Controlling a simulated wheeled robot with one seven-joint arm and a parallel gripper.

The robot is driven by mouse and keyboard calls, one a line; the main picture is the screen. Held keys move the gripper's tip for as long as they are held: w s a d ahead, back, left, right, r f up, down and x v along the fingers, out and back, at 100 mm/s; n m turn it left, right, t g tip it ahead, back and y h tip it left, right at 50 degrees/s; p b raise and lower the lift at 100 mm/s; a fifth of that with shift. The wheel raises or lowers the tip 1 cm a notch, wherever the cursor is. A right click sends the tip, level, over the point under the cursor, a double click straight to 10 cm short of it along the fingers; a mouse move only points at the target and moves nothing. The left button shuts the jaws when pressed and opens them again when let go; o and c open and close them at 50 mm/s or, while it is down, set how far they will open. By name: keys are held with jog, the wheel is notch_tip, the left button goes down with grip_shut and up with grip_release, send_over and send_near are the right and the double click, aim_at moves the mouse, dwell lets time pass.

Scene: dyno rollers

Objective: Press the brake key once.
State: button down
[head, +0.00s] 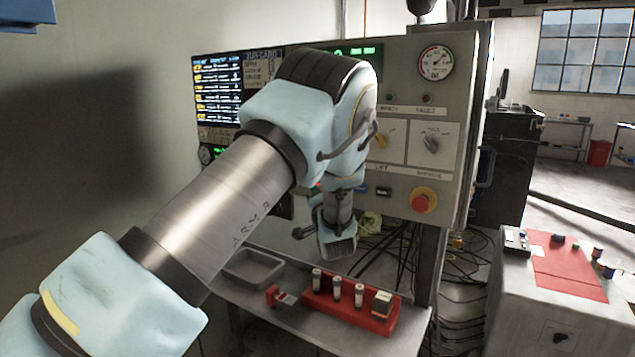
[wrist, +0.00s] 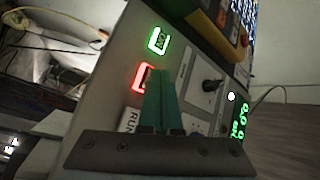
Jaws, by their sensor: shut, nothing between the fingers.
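The control panel (head: 447,150) stands upright in the head view, partly covered by my arm. In the wrist view, a key with a red-lit frame (wrist: 143,78) and a key with a green-lit frame (wrist: 158,40) show on the panel face. Their lettering is too small to read, so I cannot tell which is the brake key. My gripper (wrist: 157,72) is shut and empty, its teal fingertips overlapping the edge of the red-lit key. I cannot tell whether they touch it. In the head view the fingertips are hidden behind my arm.
A red mushroom button (head: 423,200) and a rotary knob (head: 431,143) stick out from the panel. Below, a shelf holds a red rack (head: 345,308) of small cylinders and a grey tray (head: 252,267). Cables hang behind the shelf. A grey cabinet (head: 540,320) stands at the right.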

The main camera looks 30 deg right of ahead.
jog(key=shift+w+d, duration=0.1)
jog(key=shift+d, duration=0.05)
dwell(0.4)
jog(key=shift+w+d, duration=0.1)
jog(key=shift+d, duration=0.15)
jog(key=shift+w+d+b, duration=0.2)
jog(key=shift+d+b, duration=0.1)
jog(key=shift+b, duration=0.05)
dwell(0.7)
dwell(0.3)
jog(key=shift+s+a, duration=0.4)
jog(key=shift+a, duration=0.3)
jog(key=a, duration=0.1)
jog(key=s+a, duration=0.1)
jog(key=a, duration=0.1)
jog(key=s+a, duration=0.1)
jog(key=shift+s+a, duration=0.2)
jog(key=shift+s, duration=0.05)
dwell(0.8)
